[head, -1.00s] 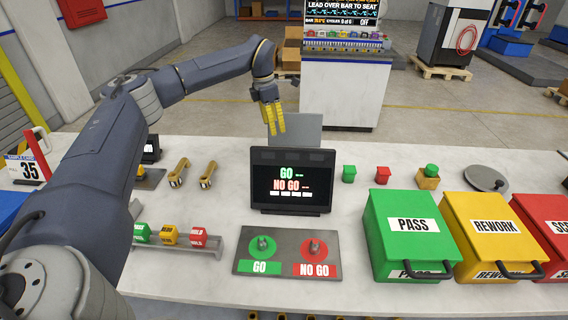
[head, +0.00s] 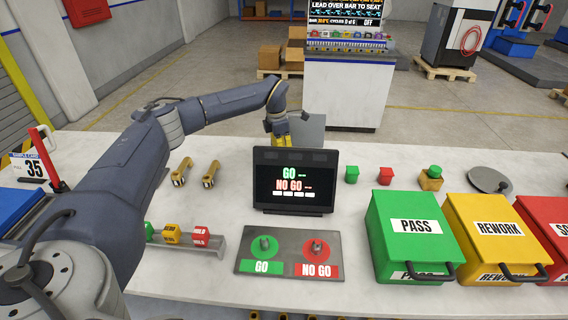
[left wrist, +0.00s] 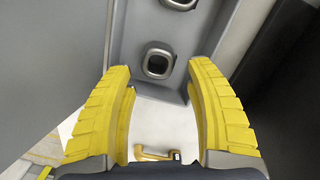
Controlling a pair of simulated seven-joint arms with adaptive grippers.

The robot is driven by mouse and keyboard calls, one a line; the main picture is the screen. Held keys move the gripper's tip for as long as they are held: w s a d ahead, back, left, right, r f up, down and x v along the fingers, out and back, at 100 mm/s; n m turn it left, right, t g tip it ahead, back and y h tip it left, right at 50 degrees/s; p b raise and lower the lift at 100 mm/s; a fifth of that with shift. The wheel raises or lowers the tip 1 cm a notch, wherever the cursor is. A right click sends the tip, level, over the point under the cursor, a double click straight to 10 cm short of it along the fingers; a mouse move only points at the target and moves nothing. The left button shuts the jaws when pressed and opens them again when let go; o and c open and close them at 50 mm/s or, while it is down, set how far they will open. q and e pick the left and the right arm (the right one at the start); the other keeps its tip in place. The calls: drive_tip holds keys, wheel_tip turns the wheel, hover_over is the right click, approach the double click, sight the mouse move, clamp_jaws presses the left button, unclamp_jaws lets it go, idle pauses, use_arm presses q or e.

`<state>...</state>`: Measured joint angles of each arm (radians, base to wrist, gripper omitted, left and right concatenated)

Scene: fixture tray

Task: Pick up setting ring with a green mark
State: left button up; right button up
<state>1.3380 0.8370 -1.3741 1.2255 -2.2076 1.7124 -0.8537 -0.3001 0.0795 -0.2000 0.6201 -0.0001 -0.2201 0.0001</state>
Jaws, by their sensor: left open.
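My left gripper (head: 281,138) is behind the small GO / NO GO display in the head view, its fingertips partly hidden by it. In the left wrist view its two yellow fingers (left wrist: 160,68) are open and apart. Between and beyond their tips is a grey rounded-square ring-like piece (left wrist: 158,62) on a grey plate. A second similar piece (left wrist: 180,3) is cut off at the top edge. I cannot make out a green mark on either one. The grey plate (head: 308,129) shows behind the display in the head view. My right gripper is not in view.
The display (head: 293,211) stands close in front of my left gripper. A GO / NO GO panel (head: 290,264) lies nearer. Two brass-coloured pieces (head: 181,171) (head: 211,174) lie left. Green PASS (head: 382,209) and yellow REWORK (head: 466,214) boxes stand right.

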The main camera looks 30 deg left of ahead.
use_arm(q)
drive_tip(key=shift+w+d+f, duration=0.1)
drive_tip(key=shift+w+f, duration=0.1)
drive_tip(key=shift+f, duration=1.15)
drive_tip(key=shift+w+d+f, duration=0.1)
drive_tip(key=shift+w+f, duration=0.1)
drive_tip(key=shift+f, duration=1.1)
clamp_jaws()
